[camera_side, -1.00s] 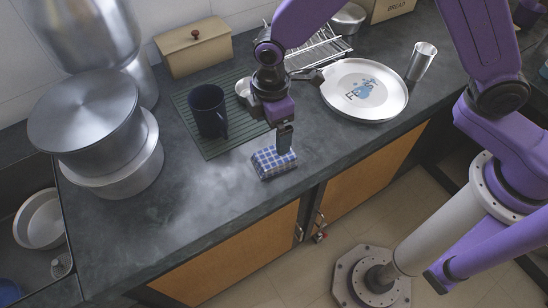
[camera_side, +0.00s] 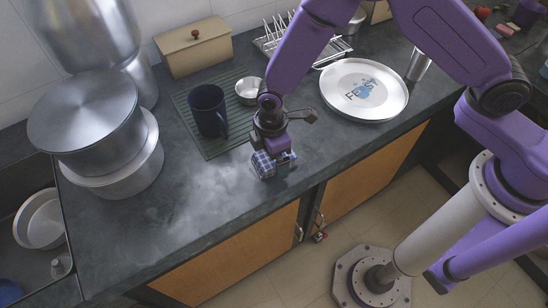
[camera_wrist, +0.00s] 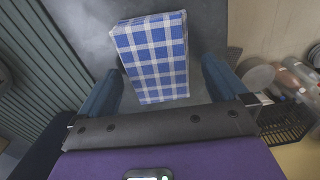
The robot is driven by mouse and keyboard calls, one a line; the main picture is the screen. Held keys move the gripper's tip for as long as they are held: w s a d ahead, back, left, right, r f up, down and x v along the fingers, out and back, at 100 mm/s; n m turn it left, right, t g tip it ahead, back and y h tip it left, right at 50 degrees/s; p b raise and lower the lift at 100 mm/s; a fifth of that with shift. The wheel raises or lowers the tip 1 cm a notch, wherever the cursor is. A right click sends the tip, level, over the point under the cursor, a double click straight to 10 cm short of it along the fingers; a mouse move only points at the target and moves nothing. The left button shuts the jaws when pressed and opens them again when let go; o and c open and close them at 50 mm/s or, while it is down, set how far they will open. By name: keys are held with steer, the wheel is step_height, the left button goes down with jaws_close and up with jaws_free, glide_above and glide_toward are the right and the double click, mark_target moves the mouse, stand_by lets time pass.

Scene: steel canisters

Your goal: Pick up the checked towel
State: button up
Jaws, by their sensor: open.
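The blue-and-white checked towel (camera_side: 262,164) lies folded on the dark counter near its front edge. In the wrist view the towel (camera_wrist: 155,58) sits between and ahead of the two fingers, its near part reaching between them. My gripper (camera_side: 274,163) is low over the towel in the side view and hides part of it. In the wrist view my gripper (camera_wrist: 163,92) is open, with a finger on each side of the towel and a visible gap at the right. I cannot tell whether the left finger touches it.
A dark blue mug (camera_side: 207,110) and a small metal bowl (camera_side: 249,91) stand on the green ribbed mat (camera_side: 196,139) behind the towel. A white plate (camera_side: 365,90) lies at the right. Steel pots (camera_side: 88,112) stand at the left. The counter left of the towel is clear.

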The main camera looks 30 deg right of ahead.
steer(key=c, duration=1.1)
steer(key=shift+c, duration=0.2)
steer(key=shift+r, duration=0.45)
step_height(320, 180, up, 2)
steer(key=shift+r, duration=0.1)
steer(key=s+d+r, duration=0.2)
steer(key=r, duration=0.1)
steer(key=s+r, duration=0.1)
steer(key=r, duration=0.1)
steer(key=shift+s+d+r, duration=0.25)
steer(key=shift+d, duration=0.15)
steer(key=s+d+r, duration=0.4)
steer(key=s+d, duration=0.2)
steer(key=s, duration=0.1)
steer(key=shift+s+r, duration=0.25)
